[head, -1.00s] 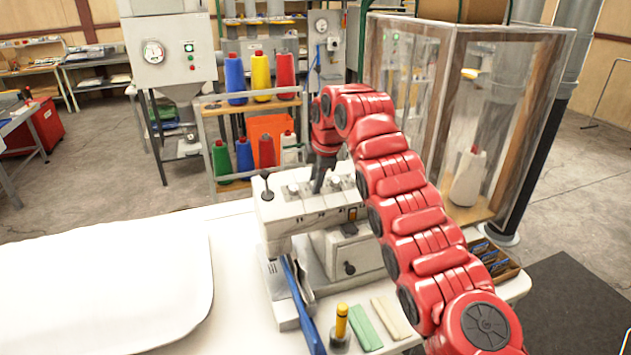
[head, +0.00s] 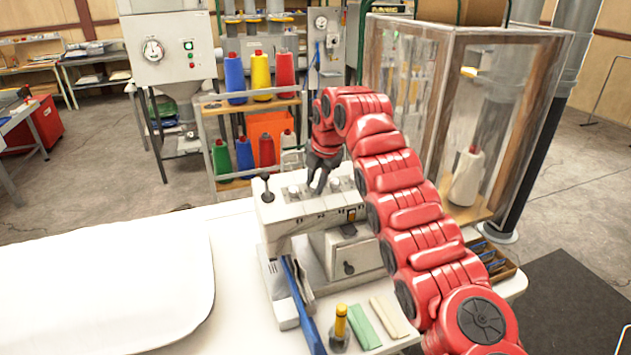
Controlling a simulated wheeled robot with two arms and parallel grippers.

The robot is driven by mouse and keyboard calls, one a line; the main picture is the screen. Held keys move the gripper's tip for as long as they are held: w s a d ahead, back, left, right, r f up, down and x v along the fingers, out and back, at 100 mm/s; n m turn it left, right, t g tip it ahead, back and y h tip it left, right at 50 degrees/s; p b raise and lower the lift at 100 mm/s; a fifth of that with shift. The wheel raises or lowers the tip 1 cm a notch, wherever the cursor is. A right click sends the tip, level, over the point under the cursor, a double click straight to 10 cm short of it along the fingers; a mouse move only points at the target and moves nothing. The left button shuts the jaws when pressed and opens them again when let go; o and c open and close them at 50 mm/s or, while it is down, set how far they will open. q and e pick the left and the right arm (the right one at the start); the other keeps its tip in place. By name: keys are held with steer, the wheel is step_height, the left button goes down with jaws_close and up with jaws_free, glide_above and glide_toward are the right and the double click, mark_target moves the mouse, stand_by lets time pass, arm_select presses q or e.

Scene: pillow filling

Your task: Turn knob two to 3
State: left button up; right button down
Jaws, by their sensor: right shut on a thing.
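The white machine (head: 297,211) stands on the table with a row of small white knobs along its top. One knob (head: 294,192) shows left of my right gripper, and another knob (head: 335,184) shows to its right. My right gripper (head: 318,188) points down at the knob row from above, shut on a knob between these two, which its dark fingers mostly hide. The knob's marks and setting are too small to read. My left gripper is out of view.
A large white padded surface (head: 100,285) fills the left. A clear cabinet (head: 500,120) stands behind right.

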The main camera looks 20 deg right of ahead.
stand_by(0.3)
steer(key=c, duration=0.7)
jaws_free()
steer(key=shift+o, duration=0.2)
steer(key=shift+r, duration=0.2)
steer(key=shift+b+v, duration=0.65)
steer(key=shift+v, duration=0.55)
steer(key=p+v, duration=0.9)
steer(key=v, duration=0.5)
steer(key=shift+r, duration=0.3)
